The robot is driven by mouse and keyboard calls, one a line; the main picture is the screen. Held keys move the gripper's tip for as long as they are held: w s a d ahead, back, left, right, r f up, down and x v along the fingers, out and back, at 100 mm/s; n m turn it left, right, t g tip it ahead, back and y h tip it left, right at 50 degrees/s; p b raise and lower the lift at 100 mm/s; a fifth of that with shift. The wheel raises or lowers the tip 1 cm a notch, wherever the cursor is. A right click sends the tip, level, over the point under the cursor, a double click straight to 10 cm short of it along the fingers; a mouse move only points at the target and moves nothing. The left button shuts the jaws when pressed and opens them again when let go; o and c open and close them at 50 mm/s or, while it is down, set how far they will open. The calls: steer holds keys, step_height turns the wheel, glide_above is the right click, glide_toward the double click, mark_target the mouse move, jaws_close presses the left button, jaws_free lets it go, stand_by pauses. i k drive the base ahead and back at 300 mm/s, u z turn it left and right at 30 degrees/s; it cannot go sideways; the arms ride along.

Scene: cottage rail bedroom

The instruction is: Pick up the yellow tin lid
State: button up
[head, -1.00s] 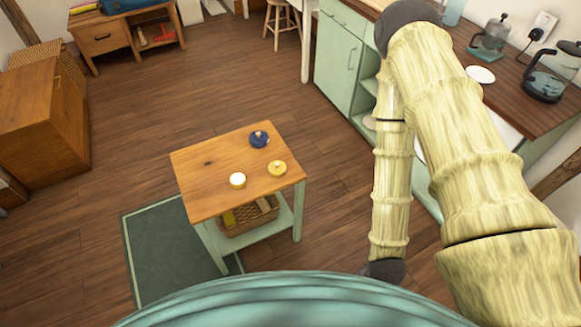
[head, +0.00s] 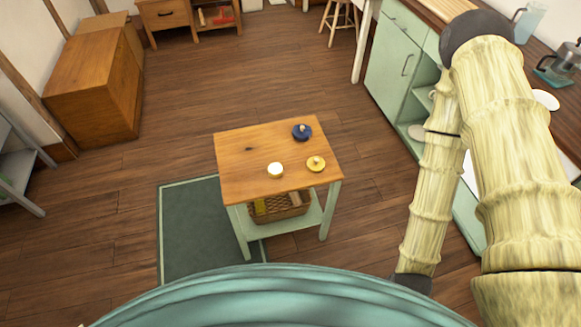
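The yellow tin lid (head: 316,164) lies on the wooden top of a small table (head: 240,180), near its right edge. It is round with a small knob in the middle. A dark blue lid (head: 302,132) with a knob lies behind it. A pale cream round piece with a yellowish side (head: 275,170) lies to its left. The three are apart from each other. My arm is folded at the right side of the head view. My gripper is not in view.
A basket (head: 278,207) stands on the table's lower shelf. A green rug (head: 200,235) lies on the floor at left. Green cabinets (head: 395,60) with a counter line the right. A wooden chest (head: 95,85) stands back left. Open floor surrounds the table.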

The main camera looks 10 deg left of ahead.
mark_target(316, 165)
steer(key=u, duration=0.05)
steer(key=k, duration=0.5)
steer(key=u, duration=1)
steer(key=i, duration=1.05)
steer(key=z, duration=0.95)
